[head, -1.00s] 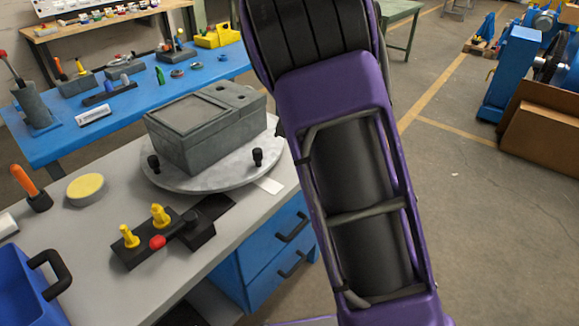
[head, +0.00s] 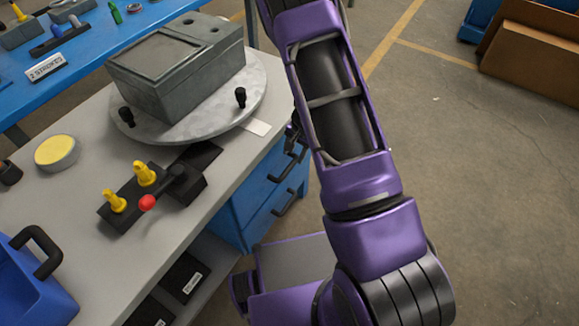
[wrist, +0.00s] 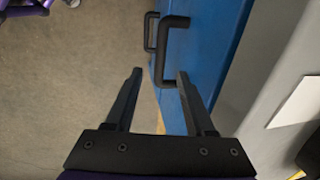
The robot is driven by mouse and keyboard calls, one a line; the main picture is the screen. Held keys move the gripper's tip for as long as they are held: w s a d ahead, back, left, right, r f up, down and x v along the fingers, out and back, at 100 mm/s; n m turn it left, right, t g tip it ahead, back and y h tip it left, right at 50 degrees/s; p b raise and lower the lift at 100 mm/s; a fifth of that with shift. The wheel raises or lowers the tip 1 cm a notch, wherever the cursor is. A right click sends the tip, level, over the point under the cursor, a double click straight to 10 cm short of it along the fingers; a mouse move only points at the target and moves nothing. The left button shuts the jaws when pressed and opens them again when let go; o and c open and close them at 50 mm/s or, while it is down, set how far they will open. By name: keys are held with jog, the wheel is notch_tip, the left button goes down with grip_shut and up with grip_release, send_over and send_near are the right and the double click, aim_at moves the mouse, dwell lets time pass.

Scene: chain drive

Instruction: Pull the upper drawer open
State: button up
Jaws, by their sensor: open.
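The upper drawer, with a blue front, is shut under the grey bench top. Its black bar handle (head: 289,163) is partly hidden by my arm in the head view. In the wrist view the upper handle (wrist: 160,58) is the nearer and larger one. My gripper (wrist: 159,75) is open, with the handle's bar between its two fingertips in the picture, closer to the right one. The right fingertip appears on the drawer-front side of the bar. Exact depth and any contact cannot be told. In the head view my gripper is mostly hidden behind my arm.
A lower drawer handle (head: 289,198) is below; it also shows in the wrist view (wrist: 150,31). The bench top (head: 75,215) carries a round turntable (head: 205,127) with a grey box near its edge. Open floor (head: 480,200) lies right of the drawers.

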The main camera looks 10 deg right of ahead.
aim_at(289, 168)
jog(key=f, duration=0.5)
jog(key=w+a+f, duration=0.1)
jog(key=f, duration=0.2)
jog(key=shift+w+a+b, duration=0.1)
jog(key=shift+b, duration=0.2)
grip_shut()
dwell(1.0)
